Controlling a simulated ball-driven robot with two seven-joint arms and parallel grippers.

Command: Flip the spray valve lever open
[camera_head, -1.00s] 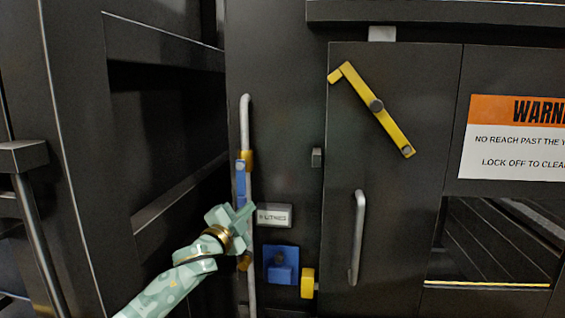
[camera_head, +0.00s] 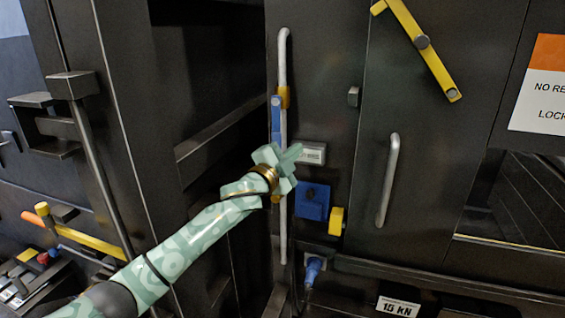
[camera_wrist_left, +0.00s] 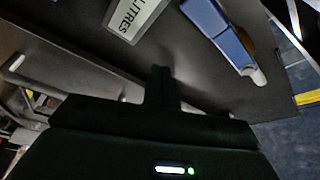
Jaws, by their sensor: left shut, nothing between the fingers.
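The spray valve lever is the blue handle (camera_head: 276,118) lying upright along a grey vertical pipe (camera_head: 283,60), by a yellow fitting (camera_head: 284,97). My left gripper (camera_head: 294,154) is shut and empty, in front of the pipe just below the lever. It covers the lower part of the valve and the edge of the litres label (camera_head: 314,153). In the left wrist view, the shut fingers (camera_wrist_left: 161,82) point toward the dark panel, with the blue lever (camera_wrist_left: 218,28) beyond them to the upper right. I cannot tell whether they touch anything. My right gripper is out of view.
A blue box (camera_head: 313,201) and a yellow block (camera_head: 336,221) sit right of the pipe. A door with a grey handle (camera_head: 389,180) and yellow latch bar (camera_head: 425,50) is further right. Dark frame posts stand left of my arm.

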